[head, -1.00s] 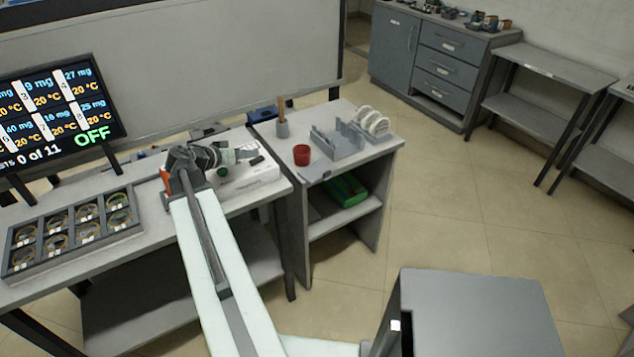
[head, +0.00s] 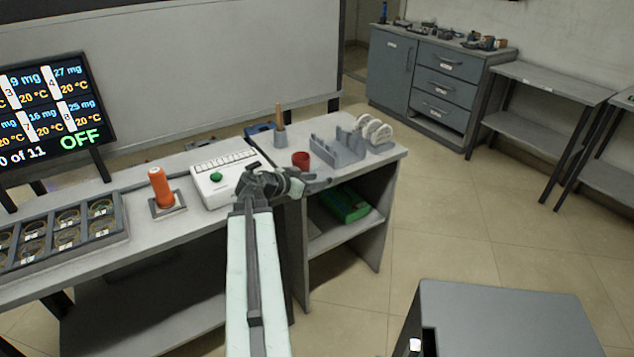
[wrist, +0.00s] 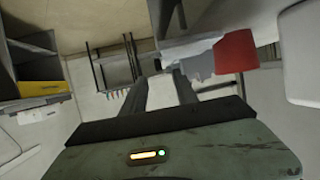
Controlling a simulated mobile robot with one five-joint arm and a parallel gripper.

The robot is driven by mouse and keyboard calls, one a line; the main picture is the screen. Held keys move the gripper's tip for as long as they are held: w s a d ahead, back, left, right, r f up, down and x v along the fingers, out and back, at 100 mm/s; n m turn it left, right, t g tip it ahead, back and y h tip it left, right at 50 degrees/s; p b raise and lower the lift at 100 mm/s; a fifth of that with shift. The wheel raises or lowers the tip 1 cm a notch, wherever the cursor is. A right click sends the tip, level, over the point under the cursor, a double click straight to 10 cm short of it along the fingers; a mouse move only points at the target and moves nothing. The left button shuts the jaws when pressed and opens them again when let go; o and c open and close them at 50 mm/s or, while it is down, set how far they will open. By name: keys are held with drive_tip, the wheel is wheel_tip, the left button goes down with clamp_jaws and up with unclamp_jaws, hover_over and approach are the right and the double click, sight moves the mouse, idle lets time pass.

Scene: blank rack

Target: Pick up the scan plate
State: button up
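I cannot pick out the scan plate for certain. White round discs (head: 374,130) stand upright in a holder at the back right of the right-hand bench. A small flat grey piece at that bench's front edge is now mostly hidden by my gripper. My gripper (head: 322,182) is at the front left edge of the right-hand bench, in front of the red cup (head: 301,160). In the wrist view my gripper (wrist: 161,82) has its two fingers apart, with nothing seen held between them. The red cup (wrist: 235,51) shows just beyond the fingers, to the right.
A grey slotted rack (head: 337,150) and a wooden-handled tool in a grey stand (head: 280,130) are behind the cup. A white device with a green button (head: 222,178), an orange-handled item (head: 160,188) and a dish tray (head: 122,222) are on the left bench. A green item (head: 345,203) lies on the shelf.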

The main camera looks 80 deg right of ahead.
sight(319, 177)
drive_tip(key=b+x, duration=0.1)
drive_tip(key=x, duration=0.3)
drive_tip(key=shift+s+d+f, duration=0.2)
clamp_jaws()
idle(1.1)
